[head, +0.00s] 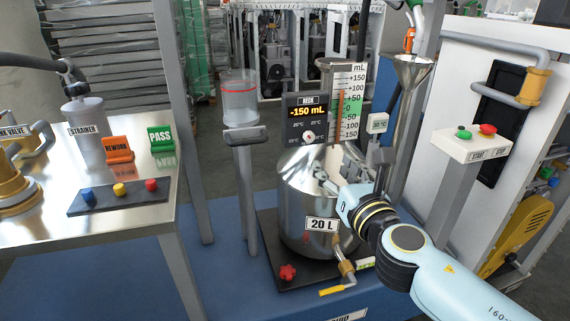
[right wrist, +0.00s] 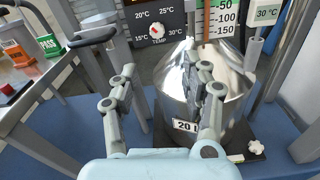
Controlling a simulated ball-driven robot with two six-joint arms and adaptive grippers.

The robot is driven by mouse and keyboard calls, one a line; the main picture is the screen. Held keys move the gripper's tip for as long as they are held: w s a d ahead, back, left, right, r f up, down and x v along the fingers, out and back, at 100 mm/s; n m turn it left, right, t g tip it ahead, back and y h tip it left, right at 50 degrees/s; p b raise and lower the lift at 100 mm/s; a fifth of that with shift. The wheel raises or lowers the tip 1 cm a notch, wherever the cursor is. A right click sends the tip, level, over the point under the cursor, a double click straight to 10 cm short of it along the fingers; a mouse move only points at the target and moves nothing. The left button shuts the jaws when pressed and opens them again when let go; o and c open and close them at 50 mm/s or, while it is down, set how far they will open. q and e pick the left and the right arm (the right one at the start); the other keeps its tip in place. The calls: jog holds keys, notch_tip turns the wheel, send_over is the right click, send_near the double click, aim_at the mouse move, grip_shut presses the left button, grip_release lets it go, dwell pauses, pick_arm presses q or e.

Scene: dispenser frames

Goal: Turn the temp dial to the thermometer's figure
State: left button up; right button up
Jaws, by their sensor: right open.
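The temp dial (head: 308,136) is a small white knob with a red mark on the dark panel (head: 294,118) above the steel tank. In the right wrist view the dial (right wrist: 157,31) has marks of 15, 20, 25 and 30 °C around it; its exact setting is too small to tell. The thermometer display (right wrist: 266,14) reads 30 °C and also shows in the head view (head: 378,122). My right gripper (right wrist: 164,78) is open and empty, in front of the tank and below the dial, not touching it. My left gripper is not in view.
The steel tank (head: 300,200) labelled 20 L stands on a dark base. A scale in mL (head: 348,100) rises behind it, right of the panel. A clear cup (head: 240,100) stands on a post at left. A start/stop box (head: 473,143) is at right.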

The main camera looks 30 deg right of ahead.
aim_at(310, 138)
jog(key=x, duration=1)
jog(key=shift+w+a+r, duration=0.1)
jog(key=shift+a+r, duration=0.15)
jog(key=shift+r, duration=0.15)
jog(key=shift+w+d, duration=0.1)
jog(key=shift+w, duration=0.3)
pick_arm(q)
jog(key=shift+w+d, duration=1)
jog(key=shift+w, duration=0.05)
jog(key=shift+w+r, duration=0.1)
pick_arm(e)
jog(key=shift+c, duration=1.4)
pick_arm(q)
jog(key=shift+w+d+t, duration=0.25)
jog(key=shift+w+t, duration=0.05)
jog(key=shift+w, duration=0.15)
pick_arm(e)
grip_shut()
